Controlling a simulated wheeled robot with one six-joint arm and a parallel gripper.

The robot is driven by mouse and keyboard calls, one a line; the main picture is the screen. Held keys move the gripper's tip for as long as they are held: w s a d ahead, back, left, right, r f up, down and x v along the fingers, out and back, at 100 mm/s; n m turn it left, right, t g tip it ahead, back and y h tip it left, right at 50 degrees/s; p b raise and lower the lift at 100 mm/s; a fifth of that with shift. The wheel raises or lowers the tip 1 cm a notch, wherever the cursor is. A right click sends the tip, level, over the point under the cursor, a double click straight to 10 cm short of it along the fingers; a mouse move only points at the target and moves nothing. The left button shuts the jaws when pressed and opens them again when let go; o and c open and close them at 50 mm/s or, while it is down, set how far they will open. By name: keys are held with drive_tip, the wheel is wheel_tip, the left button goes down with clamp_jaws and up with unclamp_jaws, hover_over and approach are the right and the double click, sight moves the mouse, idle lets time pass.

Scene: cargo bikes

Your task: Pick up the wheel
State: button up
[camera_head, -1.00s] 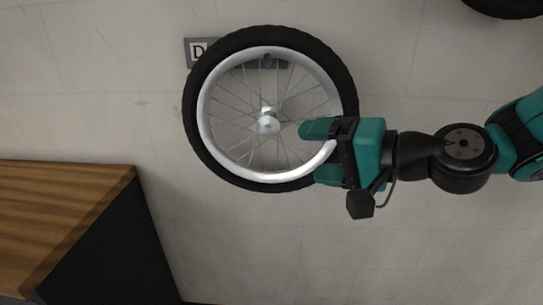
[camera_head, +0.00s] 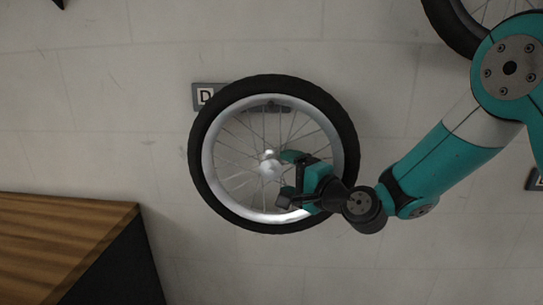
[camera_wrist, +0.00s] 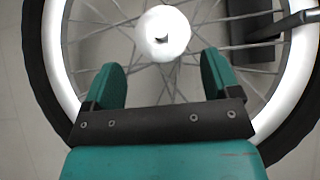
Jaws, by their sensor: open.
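The wheel (camera_head: 347,138) has a black tyre, a silver rim and thin spokes, and hangs against the pale tiled wall in the head view. Its bright hub (camera_head: 269,165) sits at the centre. My gripper (camera_head: 285,172) is over the lower right part of the wheel, with its fingertips near the hub. In the wrist view my gripper (camera_wrist: 165,80) is open, its two teal fingers apart with spokes behind them. The white hub (camera_wrist: 162,33) shows just beyond the fingertips, and nothing is held between them. Whether the fingers touch the spokes is unclear.
A wooden-topped counter (camera_head: 60,235) with a dark side is at the lower left. Another wheel (camera_head: 450,30) is at the upper right, partly behind my arm.

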sight(273, 165)
drive_tip(key=p+x, duration=0.2)
drive_tip(key=x, duration=0.1)
drive_tip(key=p+x, duration=0.1)
drive_tip(key=shift+a+r, duration=0.35)
drive_tip(key=shift+r, duration=0.05)
drive_tip(key=shift+w+a+f, duration=0.15)
drive_tip(key=shift+w+a, duration=0.1)
drive_tip(key=shift+w, duration=0.1)
clamp_jaws()
